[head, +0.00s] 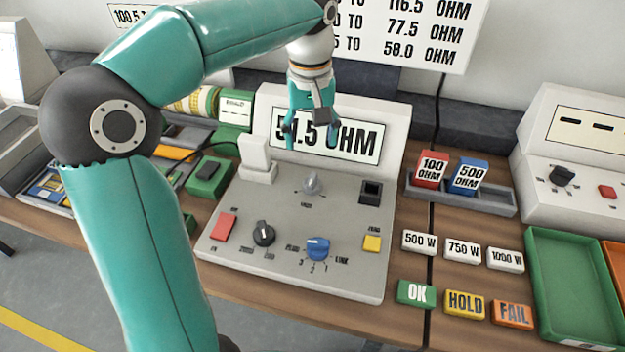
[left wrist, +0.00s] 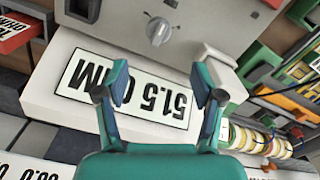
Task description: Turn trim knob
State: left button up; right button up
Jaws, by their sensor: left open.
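The trim knob is a small light grey knob (head: 312,184) at the back middle of the grey test panel (head: 340,262), below the display. In the left wrist view the knob (left wrist: 158,31) shows at the top middle, with a pointer ridge. My left gripper (head: 312,140) is open and empty, fingers pointing down in front of the display (head: 365,138), above and behind the knob and apart from it. In the left wrist view the gripper (left wrist: 160,82) has its fingers spread, with nothing between them. The display reads 51.5 OHM, partly covered by my fingers in the head view.
The panel also carries a red button (head: 223,227), a black knob (head: 263,233), a blue knob (head: 318,248), a yellow button (head: 372,243) and a white raised block (head: 255,155) left of the trim knob. A black square socket (head: 371,192) sits to its right.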

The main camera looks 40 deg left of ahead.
aim_at(311, 178)
pick_arm(q)
notch_tip(311, 178, down, 12)
jog(key=shift+f+b, duration=0.15)
jog(key=shift+b, duration=0.45)
